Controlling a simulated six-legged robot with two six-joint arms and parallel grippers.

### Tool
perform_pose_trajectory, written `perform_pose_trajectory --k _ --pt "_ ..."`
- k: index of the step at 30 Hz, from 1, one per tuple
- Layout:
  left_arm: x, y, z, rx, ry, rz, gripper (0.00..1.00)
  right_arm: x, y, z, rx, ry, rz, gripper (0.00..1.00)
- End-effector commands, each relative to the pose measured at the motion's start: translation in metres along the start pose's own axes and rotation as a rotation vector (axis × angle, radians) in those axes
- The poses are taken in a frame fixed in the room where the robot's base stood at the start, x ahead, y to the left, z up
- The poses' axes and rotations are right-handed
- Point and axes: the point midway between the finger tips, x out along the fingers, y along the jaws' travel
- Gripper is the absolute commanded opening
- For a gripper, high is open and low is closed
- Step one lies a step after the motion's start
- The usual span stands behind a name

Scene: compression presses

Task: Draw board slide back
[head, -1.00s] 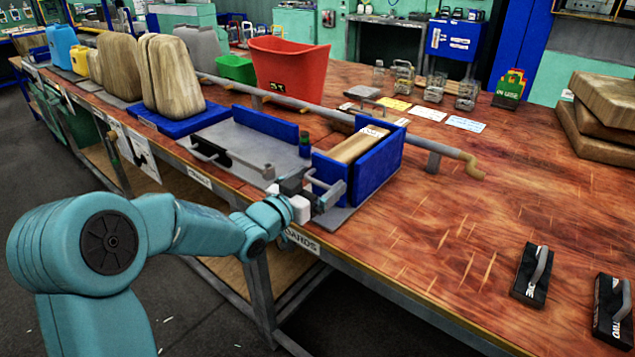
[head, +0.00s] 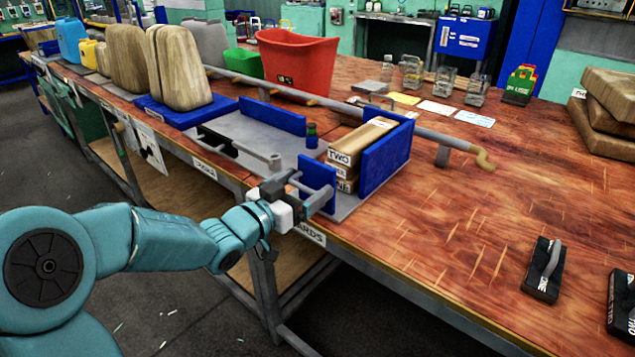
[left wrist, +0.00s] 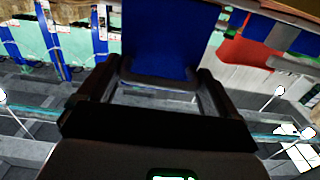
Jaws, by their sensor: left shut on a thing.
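The board slide is an upright blue plate (head: 318,181) with a grey bar handle, on a grey tray at the table's front edge. My left gripper (head: 291,203) is shut on the slide's handle, on its near side. The blue plate also fills the upper middle of the left wrist view (left wrist: 158,40), beyond the dark fingers. A stack of light wooden boards (head: 365,137), one labelled TWO, lies between this plate and a fixed blue plate (head: 386,157). The slide stands apart from the boards' near ends and hides part of the stack. My right gripper is not seen.
A red bin (head: 298,62) is behind. Black handled blocks (head: 542,270) lie at the right; the table between is clear.

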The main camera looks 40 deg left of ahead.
Motion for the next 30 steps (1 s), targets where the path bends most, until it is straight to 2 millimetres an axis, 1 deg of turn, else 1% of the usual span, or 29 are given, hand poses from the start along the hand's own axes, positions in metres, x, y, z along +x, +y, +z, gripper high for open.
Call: perform_pose_trajectory --k 1,3,10,11,18,20,22,23,26,30 --pt "-0.004 -0.001 0.000 0.001 0.002 -0.003 0.37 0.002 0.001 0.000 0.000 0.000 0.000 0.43" --pt "-0.006 0.000 0.000 0.001 0.002 -0.001 0.38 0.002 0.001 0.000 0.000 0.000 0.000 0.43" --pt "-0.006 0.000 0.001 0.001 -0.002 0.000 0.38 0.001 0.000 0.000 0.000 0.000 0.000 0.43" --pt "-0.007 0.000 0.001 0.001 -0.003 0.000 0.99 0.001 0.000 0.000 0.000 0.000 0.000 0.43" --pt "-0.007 0.000 0.000 0.001 -0.001 0.000 1.00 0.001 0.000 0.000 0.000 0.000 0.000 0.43" --pt "-0.009 0.000 0.000 0.001 0.000 -0.001 1.00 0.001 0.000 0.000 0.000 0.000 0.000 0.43" --pt "-0.017 -0.001 -0.001 0.001 0.000 -0.004 1.00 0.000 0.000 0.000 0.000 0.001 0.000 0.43" --pt "-0.022 -0.001 -0.001 0.001 0.000 -0.004 1.00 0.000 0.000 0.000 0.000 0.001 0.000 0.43" --pt "-0.044 -0.002 -0.002 0.002 0.000 -0.006 1.00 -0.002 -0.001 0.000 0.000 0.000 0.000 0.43" --pt "-0.082 -0.002 -0.002 0.002 -0.001 -0.010 1.00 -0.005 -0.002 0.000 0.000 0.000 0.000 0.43"
